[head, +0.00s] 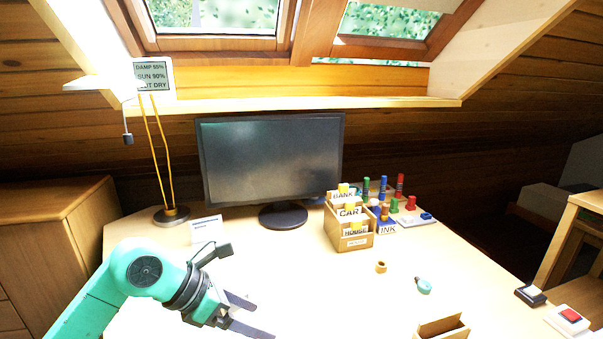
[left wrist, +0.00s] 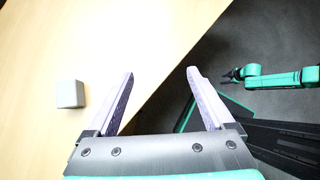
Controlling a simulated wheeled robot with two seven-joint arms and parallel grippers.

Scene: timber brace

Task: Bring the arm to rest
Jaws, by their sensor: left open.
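My left arm (head: 148,272) is teal and reaches in from the lower left over the desk (head: 320,300). Its gripper (head: 263,321) is over the front part of the desk, fingers apart and nothing between them. In the left wrist view the open fingers (left wrist: 161,76) point across the desk's edge, with the desk on the left and dark floor on the right. My right arm (left wrist: 275,79) shows at the right of that view, away from the desk. Its small dark gripper (left wrist: 233,74) is too small to read.
A grey block (left wrist: 70,94) lies on the desk left of the fingers. A monitor (head: 270,160), a card box (head: 350,228), a tape roll (head: 381,267), a teal item (head: 424,286) and a wooden holder (head: 442,328) stand on it. A lamp (head: 171,214) stands at the back left.

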